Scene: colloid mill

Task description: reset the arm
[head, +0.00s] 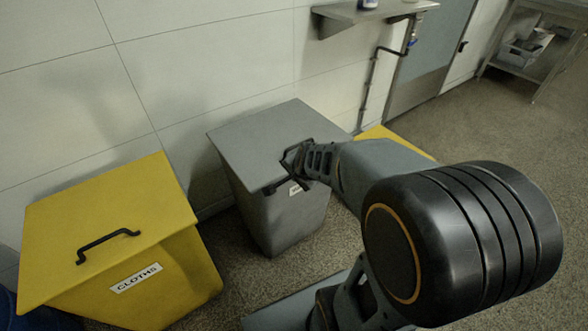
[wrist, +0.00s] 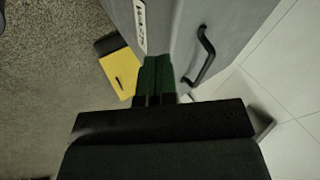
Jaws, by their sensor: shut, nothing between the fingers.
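My gripper (head: 288,168) is in front of the grey lidded bin (head: 262,130), at the front edge of its lid in the head view. In the wrist view its green fingers (wrist: 157,68) are together with nothing between them. The grey bin also shows in the wrist view (wrist: 185,25), with a black handle (wrist: 203,55) to the right of the fingers and apart from them. The bin's white label (wrist: 141,27) is partly cut off. In the head view my arm reaches in from the lower right, and the gripper hides the bin's handle.
A yellow bin (head: 110,225) labelled CLOTHS stands left of the grey one. Another yellow thing (head: 385,133) shows behind my arm. A wall shelf (head: 365,17) hangs above, and a steel table (head: 530,65) stands far right. Speckled floor (head: 500,125) at right is open.

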